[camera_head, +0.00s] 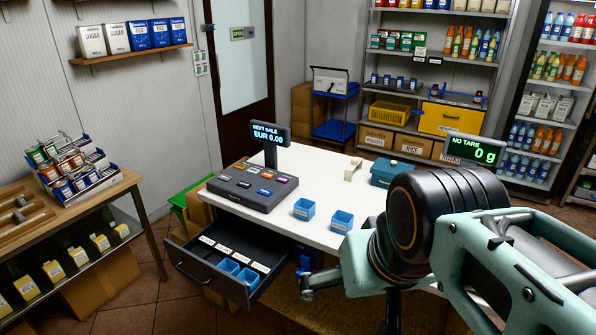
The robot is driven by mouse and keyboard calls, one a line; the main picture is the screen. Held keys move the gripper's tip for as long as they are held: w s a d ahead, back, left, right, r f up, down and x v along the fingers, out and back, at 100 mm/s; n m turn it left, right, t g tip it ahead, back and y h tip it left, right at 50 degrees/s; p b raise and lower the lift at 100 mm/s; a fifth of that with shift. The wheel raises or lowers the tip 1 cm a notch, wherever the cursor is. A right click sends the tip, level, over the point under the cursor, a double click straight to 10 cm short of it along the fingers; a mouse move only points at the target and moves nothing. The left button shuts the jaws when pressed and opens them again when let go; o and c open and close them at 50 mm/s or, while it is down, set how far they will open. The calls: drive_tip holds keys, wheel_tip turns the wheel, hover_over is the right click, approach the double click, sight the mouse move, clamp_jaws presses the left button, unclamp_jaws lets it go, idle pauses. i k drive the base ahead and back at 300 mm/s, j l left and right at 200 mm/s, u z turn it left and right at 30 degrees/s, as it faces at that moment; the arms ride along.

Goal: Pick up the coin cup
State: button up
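Two small blue open cups stand upright on the white counter: a left cup (304,209) and a right cup (342,221), apart from each other. I cannot tell which one the task means by the coin cup. More blue cups (238,271) sit inside the open cash drawer (190,265). My gripper (304,279) is partly visible in front of the counter, right of the drawer and below the two cups. Its two blue-tipped fingers look spread apart, with nothing seen between them. My arm hides part of the counter's right side.
A cash register (252,187) with a display (270,136) stands on the counter's left. A teal box (397,173) and a scale display (474,150) are at the right. The white counter (325,180) is clear behind the cups. A wooden table (95,205) stands at left.

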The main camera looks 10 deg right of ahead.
sight(304, 210)
drive_tip(key=i+l+u, duration=0.1)
drive_tip(key=i, duration=0.3)
drive_tip(key=i+l+u, duration=0.1)
drive_tip(key=i+l, duration=0.15)
drive_tip(key=i, duration=0.15)
drive_tip(key=i+l+u, duration=0.1)
drive_tip(key=i, duration=0.3)
drive_tip(key=l, duration=0.1)
